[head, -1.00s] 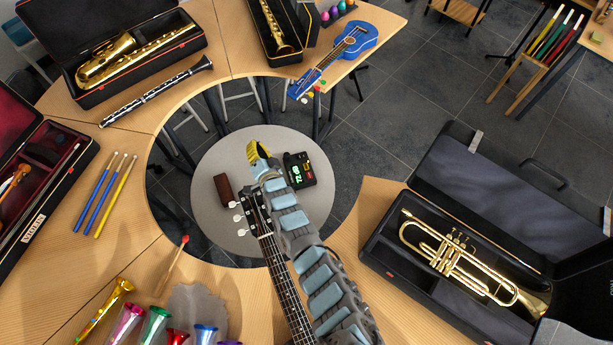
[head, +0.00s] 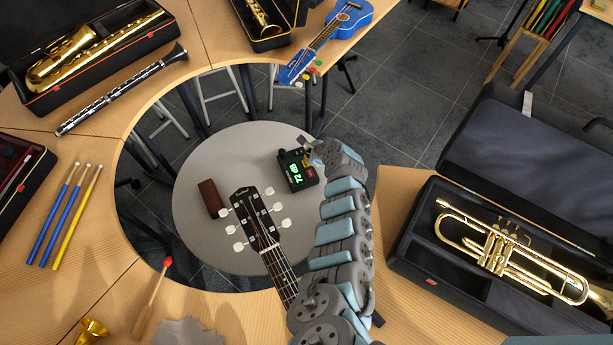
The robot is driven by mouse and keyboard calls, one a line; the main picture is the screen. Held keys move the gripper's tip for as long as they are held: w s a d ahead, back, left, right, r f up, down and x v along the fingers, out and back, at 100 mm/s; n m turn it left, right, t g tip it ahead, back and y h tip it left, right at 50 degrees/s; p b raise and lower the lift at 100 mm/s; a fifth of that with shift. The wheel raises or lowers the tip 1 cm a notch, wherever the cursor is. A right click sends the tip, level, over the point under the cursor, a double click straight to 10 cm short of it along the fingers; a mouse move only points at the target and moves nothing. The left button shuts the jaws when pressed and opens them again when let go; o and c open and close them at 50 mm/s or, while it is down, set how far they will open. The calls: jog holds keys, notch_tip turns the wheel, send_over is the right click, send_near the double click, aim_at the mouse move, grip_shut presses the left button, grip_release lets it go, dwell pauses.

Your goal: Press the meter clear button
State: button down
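The meter (head: 297,170) is a small black box with a green lit display, lying on the round grey table (head: 205,235). My arm reaches up from the bottom of the head view, and my gripper (head: 307,153) is at the meter's upper right edge. It looks small and partly hidden by the wrist. I cannot tell whether it touches the meter or whether its fingers are apart.
A brown block (head: 212,198) and a guitar headstock (head: 258,215) are left of my arm, the headstock over the round table. A trumpet (head: 510,250) lies in an open case at the right. A blue ukulele (head: 325,40) lies on the far table. Wooden tables curve around the left.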

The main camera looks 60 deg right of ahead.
jog(key=shift+f, duration=0.1)
jog(key=shift+f, duration=0.15)
dwell(0.3)
jog(key=b, duration=0.8)
send_over(307, 166)
jog(key=s+a, duration=0.1)
jog(key=s, duration=0.1)
jog(key=f, duration=0.6)
jog(key=shift+w+a, duration=0.1)
jog(key=shift+w, duration=0.1)
notch_tip(307, 166, down, 2)
jog(key=shift+s+f+b, duration=0.1)
jog(key=shift+b, duration=0.5)
jog(key=shift+f, duration=0.2)
jog(key=shift+f, duration=0.4)
